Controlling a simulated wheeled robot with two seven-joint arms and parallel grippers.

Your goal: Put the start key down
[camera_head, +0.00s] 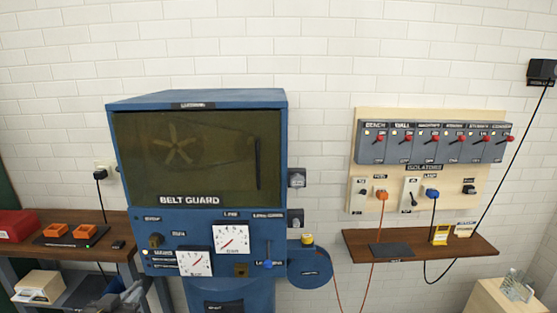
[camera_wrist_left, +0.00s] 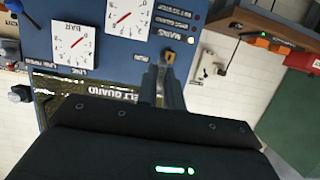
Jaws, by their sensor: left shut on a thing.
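My left gripper (camera_wrist_left: 162,78) is shut, its two dark fingers close together in the left wrist view. What it grips is hard to make out; no start key shows clearly between the fingers. Just past the fingertips is a small brass-coloured piece (camera_wrist_left: 168,57) at the blue panel's RUN label; I cannot tell whether it is a key or a switch, or whether the fingers touch it. In the head view, a dark part of my left arm shows at the lower left, below the wooden shelf. The blue belt guard machine (camera_head: 196,160) stands in the middle. My right gripper is not in view.
The right shelf (camera_head: 355,246) holds a dark mat (camera_head: 390,250) and a yellow item (camera_head: 440,235). Cables hang around the right shelf.

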